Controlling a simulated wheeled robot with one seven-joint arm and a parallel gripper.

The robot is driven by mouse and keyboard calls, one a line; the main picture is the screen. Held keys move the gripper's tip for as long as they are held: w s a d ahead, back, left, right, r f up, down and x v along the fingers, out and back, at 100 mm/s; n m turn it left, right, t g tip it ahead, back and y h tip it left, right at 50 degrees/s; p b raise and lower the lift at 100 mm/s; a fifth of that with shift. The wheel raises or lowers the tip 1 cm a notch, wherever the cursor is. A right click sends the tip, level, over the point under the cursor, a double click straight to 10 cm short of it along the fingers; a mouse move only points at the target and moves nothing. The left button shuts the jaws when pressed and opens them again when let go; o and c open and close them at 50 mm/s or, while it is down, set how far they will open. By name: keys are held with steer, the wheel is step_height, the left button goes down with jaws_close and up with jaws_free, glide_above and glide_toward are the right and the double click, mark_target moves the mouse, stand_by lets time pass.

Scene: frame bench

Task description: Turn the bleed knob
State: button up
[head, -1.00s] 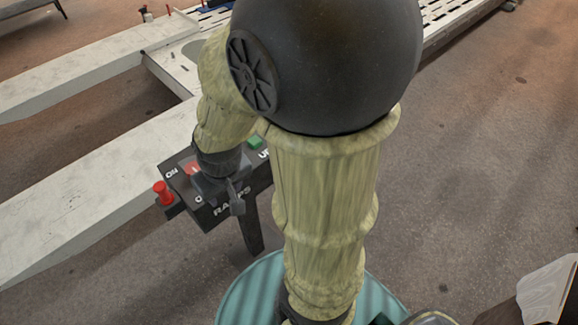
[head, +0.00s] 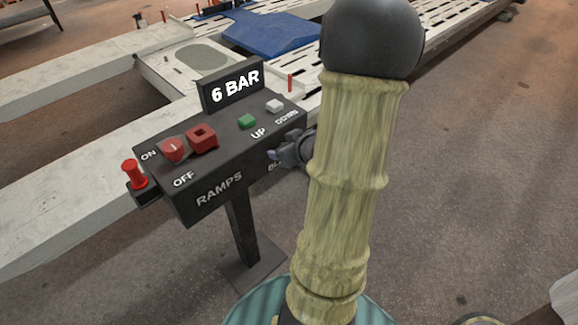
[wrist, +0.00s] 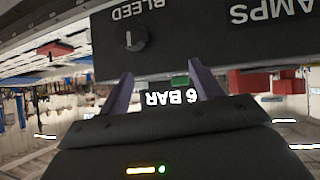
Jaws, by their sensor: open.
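The bleed knob (wrist: 132,37) is a black round dial with a pale pointer mark, on the panel's dark front face beside the upside-down BLEED label in the wrist view. In the head view the knob is hidden by my gripper (head: 275,156), and only the start of its label shows. My gripper (wrist: 161,69) is open with nothing between its purple fingers. In the wrist view the knob lies just beyond the left fingertip, off the middle of the gap. I cannot tell whether the fingertip touches the panel.
The control box (head: 220,178) stands on a post and carries a 6 BAR display (head: 236,88), a red ON/OFF switch (head: 172,149), a red square guard (head: 201,138), a green button (head: 247,121) and a white button (head: 274,105). A red plunger (head: 134,174) stands at its left.

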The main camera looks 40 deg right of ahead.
steer(key=s+d+f+t+y+b, duration=0.2)
steer(key=s+d+f+t+b, duration=0.4)
steer(key=s+b, duration=0.6)
step_height(320, 180, down, 3)
steer(key=shift+d+r+m+t+y, duration=0.2)
steer(key=shift+m+t+y, duration=0.15)
steer(key=shift+t, duration=0.35)
steer(key=w, duration=0.5)
steer(key=w+a+b, duration=0.1)
steer(key=w, duration=0.5)
steer(key=w+b, duration=0.1)
steer(key=w, duration=0.5)
steer(key=shift+w+a, duration=0.1)
steer(key=shift+a, duration=0.05)
steer(key=shift+c, duration=0.3)
steer(key=shift+f, duration=0.1)
steer(key=c, duration=0.9)
